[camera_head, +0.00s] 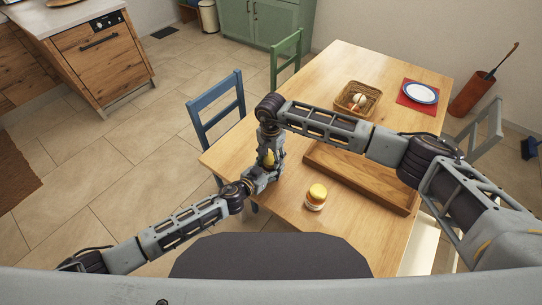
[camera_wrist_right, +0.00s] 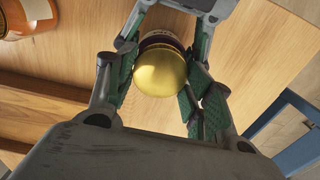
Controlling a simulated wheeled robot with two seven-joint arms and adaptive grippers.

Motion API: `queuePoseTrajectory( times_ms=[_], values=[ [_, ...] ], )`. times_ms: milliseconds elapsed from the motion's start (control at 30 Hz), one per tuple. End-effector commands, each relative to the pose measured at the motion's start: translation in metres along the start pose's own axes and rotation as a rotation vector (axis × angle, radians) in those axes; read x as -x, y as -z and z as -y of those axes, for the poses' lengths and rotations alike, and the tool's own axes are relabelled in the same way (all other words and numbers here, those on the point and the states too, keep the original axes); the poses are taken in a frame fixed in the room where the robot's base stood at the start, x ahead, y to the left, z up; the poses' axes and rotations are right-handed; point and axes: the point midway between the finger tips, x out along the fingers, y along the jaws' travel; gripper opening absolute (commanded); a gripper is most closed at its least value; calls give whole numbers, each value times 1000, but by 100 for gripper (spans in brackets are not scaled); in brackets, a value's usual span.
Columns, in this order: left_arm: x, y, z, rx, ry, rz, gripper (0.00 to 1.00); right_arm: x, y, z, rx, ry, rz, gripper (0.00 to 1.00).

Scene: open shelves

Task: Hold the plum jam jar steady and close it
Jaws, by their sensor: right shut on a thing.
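The plum jam jar (camera_wrist_right: 160,37) shows in the right wrist view as a dark jar behind a round gold lid (camera_wrist_right: 160,73). In the head view the gold lid (camera_head: 267,157) shows small between my two grippers, near the table's left edge. My right gripper (camera_wrist_right: 158,88) is shut on the lid, a green-padded finger on each side. My left gripper (camera_head: 265,172) comes from below; its fingers flank the jar's body and appear closed on it. The lid lies over the jar's mouth; whether it is fully seated is hidden. Most of the jar is covered by the fingers.
Another jar (camera_head: 316,198), orange with a yellow lid, stands on the table (camera_head: 270,209) to the right. A wooden tray (camera_head: 348,177) lies beyond it. A basket (camera_head: 374,91), a plate (camera_head: 421,92) and chairs are farther off. The blue chair (camera_head: 215,103) stands by the left edge.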

Motion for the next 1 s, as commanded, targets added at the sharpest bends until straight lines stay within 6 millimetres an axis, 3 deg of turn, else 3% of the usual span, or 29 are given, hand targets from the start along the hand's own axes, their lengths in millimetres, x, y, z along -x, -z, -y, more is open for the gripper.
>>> queuePoseTrajectory(
  times_ms=[267,1000],
  values=[
    [0,0,0,-1,0,0,0,0,0,0,-145,0,0,23],
    [0,0,0,-1,0,0,0,0,0,0,-753,0,1,23]
  ],
)
